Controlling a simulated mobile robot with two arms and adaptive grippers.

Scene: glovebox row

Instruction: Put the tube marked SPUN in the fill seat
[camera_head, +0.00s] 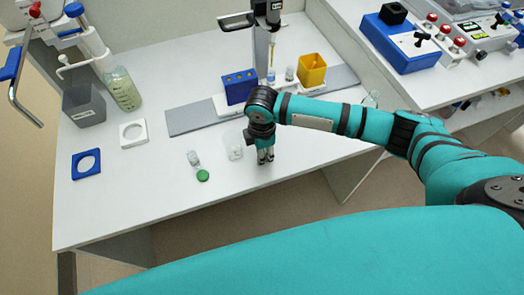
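My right gripper (265,156) points down over the front part of the white table. Its two fingers look close together, and I cannot tell whether they are shut or hold anything. My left gripper is not in view. A small clear tube or vial (193,158) stands left of the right gripper, and a clear container (234,148) is just beside the gripper. Small clear vials (289,73) stand under and beside a dispenser with an amber tip (273,50) at the back. No SPUN marking is readable, and I cannot make out which spot is the fill seat.
A green cap (203,175) lies near the vial. A blue block (240,86) and a yellow bin (312,70) stand on or by a grey strip (192,120).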

